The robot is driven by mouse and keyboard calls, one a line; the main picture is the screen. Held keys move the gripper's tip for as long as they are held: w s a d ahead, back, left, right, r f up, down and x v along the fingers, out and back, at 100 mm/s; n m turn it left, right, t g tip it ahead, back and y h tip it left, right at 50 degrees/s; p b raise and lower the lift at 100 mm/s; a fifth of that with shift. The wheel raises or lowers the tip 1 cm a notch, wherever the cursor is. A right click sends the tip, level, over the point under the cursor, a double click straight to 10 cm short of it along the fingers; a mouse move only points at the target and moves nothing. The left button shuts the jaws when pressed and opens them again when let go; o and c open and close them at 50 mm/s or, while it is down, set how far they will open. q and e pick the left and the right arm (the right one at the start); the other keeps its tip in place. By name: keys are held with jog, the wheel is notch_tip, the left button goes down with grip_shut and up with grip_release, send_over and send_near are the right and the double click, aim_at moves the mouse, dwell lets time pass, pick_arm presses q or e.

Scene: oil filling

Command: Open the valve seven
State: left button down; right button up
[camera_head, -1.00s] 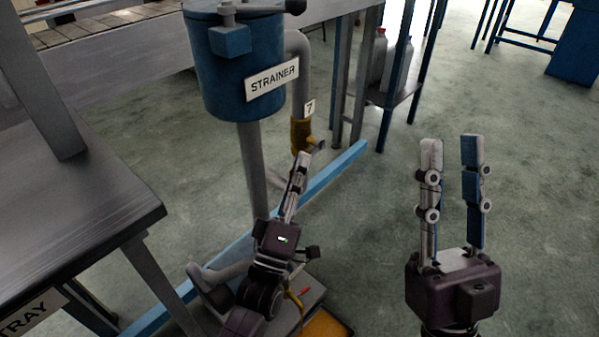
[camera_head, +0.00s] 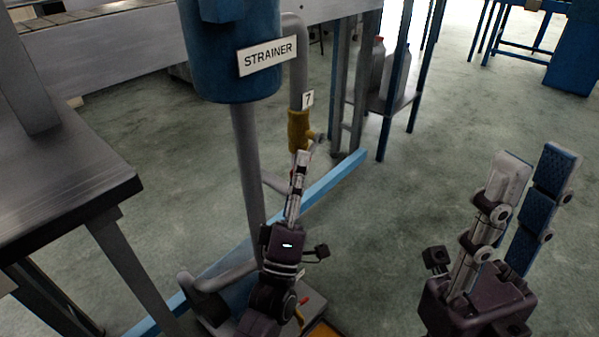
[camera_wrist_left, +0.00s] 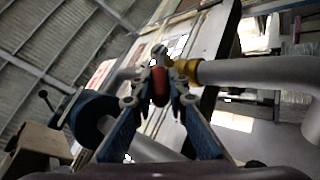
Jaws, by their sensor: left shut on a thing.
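Valve seven has a yellow body (camera_head: 298,128) on the grey pipe beside the strainer, with a white "7" label (camera_head: 308,98) above it. My left gripper (camera_head: 301,157) reaches up to it from below, its fingertips just under the yellow body. In the left wrist view the fingers (camera_wrist_left: 158,78) close around a red handle (camera_wrist_left: 160,92), with the yellow valve body (camera_wrist_left: 187,69) right behind it. The fingers hide most of the handle in the head view. My right gripper (camera_head: 536,165) is open and empty, held over the floor at the right.
The blue strainer tank (camera_head: 232,60) with its "STRAINER" sign hangs left of the valve. A dark table (camera_head: 75,170) stands at the left. A blue floor beam (camera_head: 325,185) runs behind my left gripper.

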pick_arm(q)
jog(key=shift+w+f+n+b, duration=0.1)
jog(key=shift+f+n+b, duration=0.2)
jog(key=shift+b, duration=0.3)
jog(key=c, duration=1.9)
grip_release()
jog(key=shift+r, duration=0.1)
jog(key=v, duration=1.2)
jog(key=shift+w+d+f, duration=0.1)
jog(key=shift+f, duration=0.1)
